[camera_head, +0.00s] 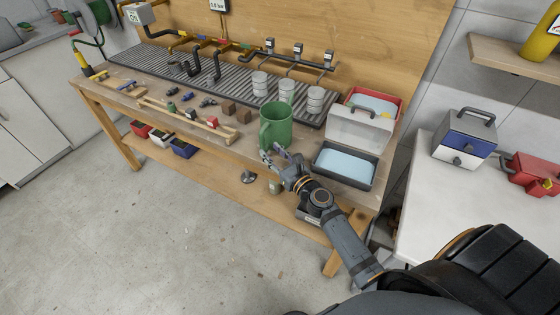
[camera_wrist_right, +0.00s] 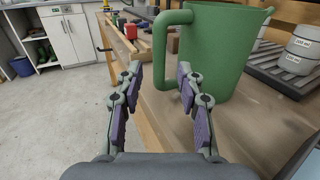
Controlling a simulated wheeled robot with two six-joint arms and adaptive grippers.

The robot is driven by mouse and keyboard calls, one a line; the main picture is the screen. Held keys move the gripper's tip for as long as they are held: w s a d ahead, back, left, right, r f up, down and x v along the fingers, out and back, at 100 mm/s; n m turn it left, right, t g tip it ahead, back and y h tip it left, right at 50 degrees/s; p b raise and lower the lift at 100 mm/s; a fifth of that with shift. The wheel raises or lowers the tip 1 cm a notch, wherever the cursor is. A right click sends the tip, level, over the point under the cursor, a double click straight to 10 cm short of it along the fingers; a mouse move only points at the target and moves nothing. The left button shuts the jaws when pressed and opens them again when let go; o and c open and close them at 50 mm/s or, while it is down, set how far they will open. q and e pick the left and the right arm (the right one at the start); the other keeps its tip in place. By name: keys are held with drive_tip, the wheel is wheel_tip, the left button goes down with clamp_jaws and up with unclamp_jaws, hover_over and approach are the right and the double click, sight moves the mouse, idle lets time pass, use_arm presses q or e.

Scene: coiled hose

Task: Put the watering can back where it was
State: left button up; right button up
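The green watering can (camera_head: 276,128) stands upright on the wooden bench, close to its front edge. Its handle (camera_head: 264,134) faces left in the head view. My right gripper (camera_head: 271,153) is just in front of the can, low near the bench edge. In the right wrist view the gripper (camera_wrist_right: 160,72) is open with nothing between its fingers. There the can (camera_wrist_right: 222,50) rises beyond the right finger, its handle (camera_wrist_right: 160,45) above and ahead of the fingertips; I cannot tell whether they touch. My left gripper is not in view.
Wooden blocks and small fittings lie to the left. The floor in front is clear.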

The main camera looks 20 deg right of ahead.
drive_tip(key=b+v, duration=0.1)
drive_tip(key=v, duration=0.4)
drive_tip(key=shift+s, duration=0.15)
